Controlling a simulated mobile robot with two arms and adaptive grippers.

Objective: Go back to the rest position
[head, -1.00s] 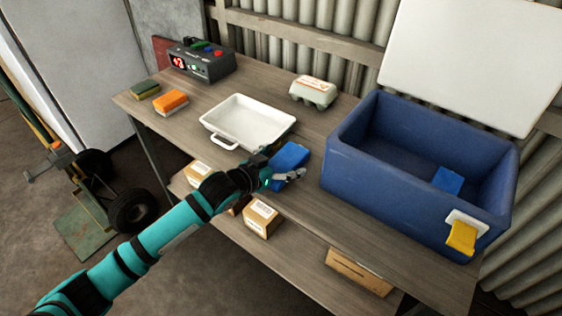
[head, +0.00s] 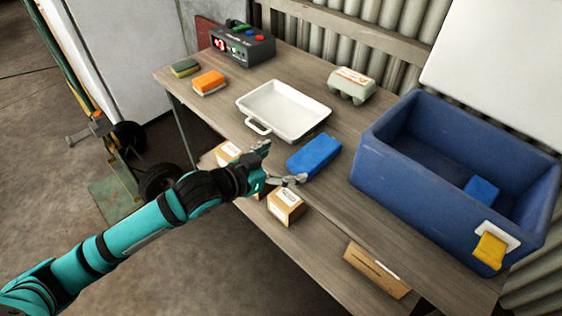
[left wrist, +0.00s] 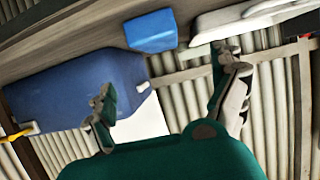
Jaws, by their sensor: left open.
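My left gripper (head: 278,165) is open and empty in the head view. It is in front of the workbench's near edge, apart from the blue block (head: 314,156) lying on the bench. In the left wrist view its two fingers (left wrist: 165,95) are spread wide, with nothing between them. The blue block also shows in the left wrist view (left wrist: 151,31), beyond the fingers. My right gripper shows in neither view.
The wooden bench (head: 335,205) holds a white tray (head: 283,110), egg carton (head: 352,85), sponges, a red-display device (head: 243,46) and a blue cooler (head: 440,195) with another blue block (head: 482,190) inside. Boxes (head: 286,207) sit on the lower shelf. A hand truck (head: 110,150) stands left.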

